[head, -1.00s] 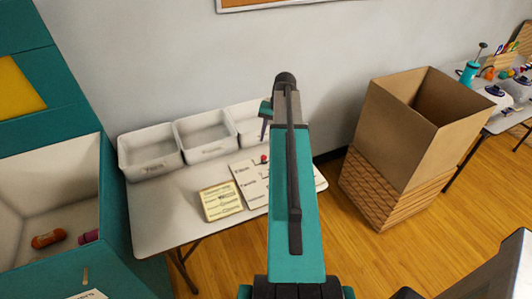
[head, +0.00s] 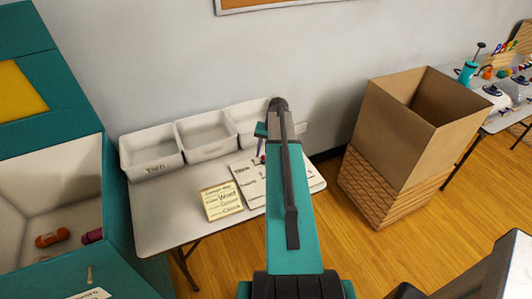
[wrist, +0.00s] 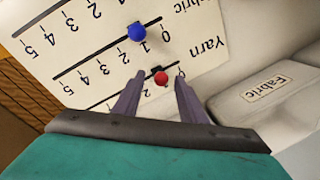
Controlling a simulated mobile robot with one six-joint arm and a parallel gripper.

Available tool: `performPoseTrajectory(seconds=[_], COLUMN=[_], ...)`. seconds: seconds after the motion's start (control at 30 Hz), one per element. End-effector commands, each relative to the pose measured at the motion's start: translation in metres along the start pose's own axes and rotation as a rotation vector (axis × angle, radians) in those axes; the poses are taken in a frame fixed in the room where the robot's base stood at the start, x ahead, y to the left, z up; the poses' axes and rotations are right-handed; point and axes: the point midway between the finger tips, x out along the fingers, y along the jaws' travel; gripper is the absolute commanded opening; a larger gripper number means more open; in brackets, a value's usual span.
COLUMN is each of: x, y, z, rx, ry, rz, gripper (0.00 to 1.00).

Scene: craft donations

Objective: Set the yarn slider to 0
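The white slider board (head: 250,193) lies on the table and appears upside down in the wrist view (wrist: 50,55). Its printed "Yarn" label shows beside the row with the red knob (wrist: 161,77). This knob sits between the 0 and 2 marks, seemingly near 1; the number beside it is hidden. A blue knob (wrist: 136,32) is on the adjacent row, which lines up with "Fabric". My gripper (wrist: 160,88) is open, with its purple-grey fingers on either side of the red knob. I see gaps between fingers and knob. In the head view my gripper (head: 261,143) is over the board's back part.
Several white bins (head: 151,165) line the table's back; one label (wrist: 264,85) reads "Fabric". A tall cardboard box in a woven base (head: 385,185) stands right. A teal cabinet (head: 50,125) stands left.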

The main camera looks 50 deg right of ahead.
Motion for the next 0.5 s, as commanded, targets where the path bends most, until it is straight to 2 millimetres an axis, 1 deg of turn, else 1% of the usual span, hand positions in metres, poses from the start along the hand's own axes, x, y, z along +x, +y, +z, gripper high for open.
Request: performPoseTrajectory(seconds=[0.2,0.47,0.5], x=[0.0073,0.008,0.008], y=[-0.0006,-0.0008,-0.0008], z=[0.0002,0.0004,0.0004], rx=[-0.001,-0.001,-0.001], ry=[0.0,0.0,0.0], rz=[0.0,0.0,0.0], gripper=[0.38,0.38,0.34])
